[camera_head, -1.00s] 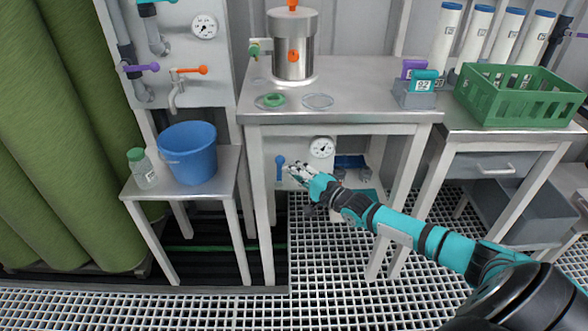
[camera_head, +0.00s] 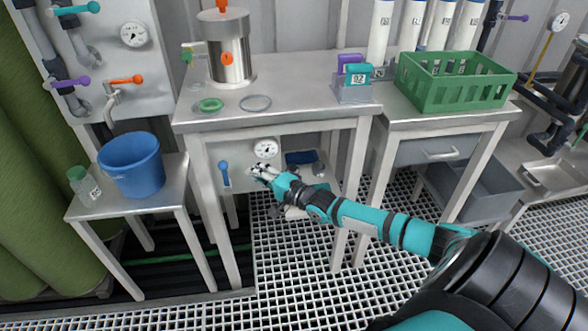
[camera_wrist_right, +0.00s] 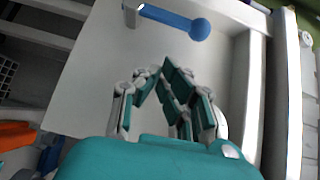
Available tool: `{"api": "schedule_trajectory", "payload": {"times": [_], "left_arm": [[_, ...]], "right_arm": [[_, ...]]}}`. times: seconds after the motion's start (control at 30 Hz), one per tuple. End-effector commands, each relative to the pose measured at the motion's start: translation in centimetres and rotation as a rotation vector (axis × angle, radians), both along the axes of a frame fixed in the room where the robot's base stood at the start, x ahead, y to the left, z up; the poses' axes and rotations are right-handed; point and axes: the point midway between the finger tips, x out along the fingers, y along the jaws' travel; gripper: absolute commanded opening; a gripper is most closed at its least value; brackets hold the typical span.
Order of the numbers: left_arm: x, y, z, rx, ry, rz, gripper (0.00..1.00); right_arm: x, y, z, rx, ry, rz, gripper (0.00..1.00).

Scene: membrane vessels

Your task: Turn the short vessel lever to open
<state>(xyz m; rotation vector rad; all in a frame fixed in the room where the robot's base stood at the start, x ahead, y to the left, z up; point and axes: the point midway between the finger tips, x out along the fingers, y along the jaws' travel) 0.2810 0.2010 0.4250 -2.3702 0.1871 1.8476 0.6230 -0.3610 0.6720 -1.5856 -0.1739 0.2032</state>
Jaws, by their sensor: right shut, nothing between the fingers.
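A blue lever with a round knob (camera_head: 223,167) is on a pale panel under the metal table, its knob up and its stem down. The lever also shows at the top of the right wrist view (camera_wrist_right: 178,22). My right gripper (camera_head: 256,171) is just right of the lever in the head view, apart from it. In the wrist view its fingers (camera_wrist_right: 160,75) come together, shut and empty, below the lever. A short steel vessel (camera_head: 229,50) with orange knobs and a green-handled side valve (camera_head: 187,55) stands on the table. My left gripper is not in view.
A gauge (camera_head: 265,149) is just above my right gripper. The table's legs (camera_head: 352,190) flank the space under it. A blue bucket (camera_head: 132,166) and a bottle (camera_head: 83,185) stand on the low left table. A green crate (camera_head: 455,80) is at the right.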

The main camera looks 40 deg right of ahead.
Motion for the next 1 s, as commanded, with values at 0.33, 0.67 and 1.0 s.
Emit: {"api": "schedule_trajectory", "payload": {"times": [0.33,0.67,1.0], "left_arm": [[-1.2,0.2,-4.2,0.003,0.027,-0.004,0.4],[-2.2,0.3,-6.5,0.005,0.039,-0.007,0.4],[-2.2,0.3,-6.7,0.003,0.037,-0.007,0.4]], "right_arm": [[-6.1,-1.5,-0.1,0.0,0.005,0.001,0.0],[-9.6,-2.3,-0.2,0.0,0.001,0.0,0.0],[-10.3,-1.3,-2.4,-0.069,0.041,0.004,0.0]]}}
